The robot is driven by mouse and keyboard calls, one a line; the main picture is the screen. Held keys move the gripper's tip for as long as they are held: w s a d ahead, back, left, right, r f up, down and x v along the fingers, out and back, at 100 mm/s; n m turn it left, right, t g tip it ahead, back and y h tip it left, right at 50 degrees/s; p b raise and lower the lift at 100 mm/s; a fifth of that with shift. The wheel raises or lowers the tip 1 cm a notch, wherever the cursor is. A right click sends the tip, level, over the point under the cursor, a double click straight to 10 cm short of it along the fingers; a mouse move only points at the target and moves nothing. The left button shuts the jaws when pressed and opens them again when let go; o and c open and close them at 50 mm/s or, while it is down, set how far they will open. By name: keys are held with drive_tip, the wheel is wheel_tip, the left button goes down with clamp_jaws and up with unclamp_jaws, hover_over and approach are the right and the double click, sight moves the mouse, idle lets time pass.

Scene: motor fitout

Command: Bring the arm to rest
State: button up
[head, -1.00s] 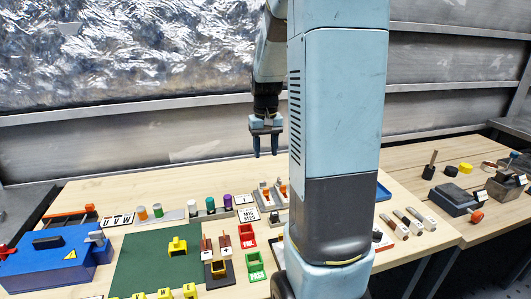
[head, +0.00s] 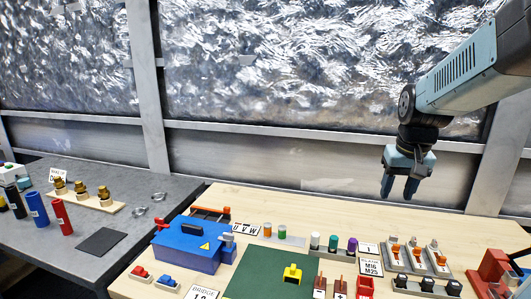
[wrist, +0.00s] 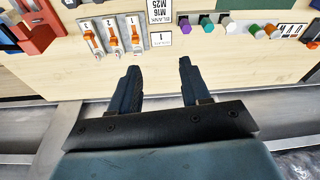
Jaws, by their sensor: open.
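My gripper (head: 399,188) hangs at the end of my arm on the right in the head view. It is open and empty, pointing down above the back part of the wooden table (head: 330,208). In the wrist view my gripper (wrist: 160,82) shows two dark fingers spread apart with nothing between them. The fingers are apart from the labelled cards and the row of switches (wrist: 110,38) beyond them.
A blue box (head: 190,247) and a green mat (head: 265,275) with a yellow piece (head: 292,273) lie on the table. Coloured cylinders (head: 333,243) stand behind. A grey table (head: 120,215) at left holds coloured tubes. A metal-framed wall (head: 300,140) stands behind.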

drive_tip(key=s+a+r+n+t, duration=0.1)
drive_tip(key=s+a+r, duration=0.1)
drive_tip(key=s, duration=0.4)
drive_tip(key=s+a+r+t, duration=0.1)
drive_tip(key=s+a+t, duration=0.1)
drive_tip(key=s+a, duration=0.3)
drive_tip(key=shift+s+a+r+n, duration=0.3)
drive_tip(key=shift+s+r+n, duration=0.1)
drive_tip(key=shift+s, duration=0.4)
idle(0.8)
